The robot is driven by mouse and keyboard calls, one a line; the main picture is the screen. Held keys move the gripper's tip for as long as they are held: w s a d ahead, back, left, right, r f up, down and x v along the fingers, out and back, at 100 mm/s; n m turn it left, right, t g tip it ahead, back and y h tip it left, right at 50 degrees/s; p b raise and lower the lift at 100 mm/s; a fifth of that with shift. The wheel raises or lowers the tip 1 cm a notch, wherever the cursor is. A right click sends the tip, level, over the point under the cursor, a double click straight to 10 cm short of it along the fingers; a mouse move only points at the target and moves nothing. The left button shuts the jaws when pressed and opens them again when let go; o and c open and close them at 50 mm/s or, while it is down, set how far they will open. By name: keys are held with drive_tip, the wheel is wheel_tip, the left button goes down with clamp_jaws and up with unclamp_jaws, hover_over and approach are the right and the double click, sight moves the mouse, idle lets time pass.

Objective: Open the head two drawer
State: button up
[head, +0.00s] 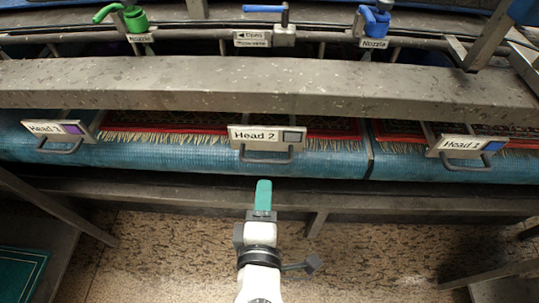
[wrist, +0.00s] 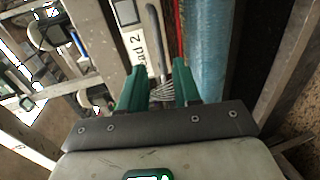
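The Head 2 drawer's label plate (head: 255,133) is in the middle of the head view, with a grey bar handle (head: 266,159) below it. In the wrist view the label (wrist: 135,45) reads sideways, and the handle (wrist: 154,30) runs beside it beyond the fingers. My gripper (head: 263,188) has green fingers and is just below the handle in the head view. In the wrist view my gripper (wrist: 159,78) is open, fingers apart with nothing clearly between them. The handle looks beyond the fingertips; I cannot tell exactly how far. The drawer's position is hard to tell.
Two similar labelled handles flank it: one plate with a purple square (head: 56,128) at left and Head 1 (head: 470,144) at right. A grey beam (head: 270,85) runs above. A lower rail (head: 380,200) crosses below the blue roller (head: 190,155).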

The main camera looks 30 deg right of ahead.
sight(268, 160)
drive_tip(key=p+x, duration=0.1)
drive_tip(key=x, duration=0.9)
drive_tip(key=shift+w+d, duration=0.1)
drive_tip(key=shift+d, duration=0.05)
clamp_jaws()
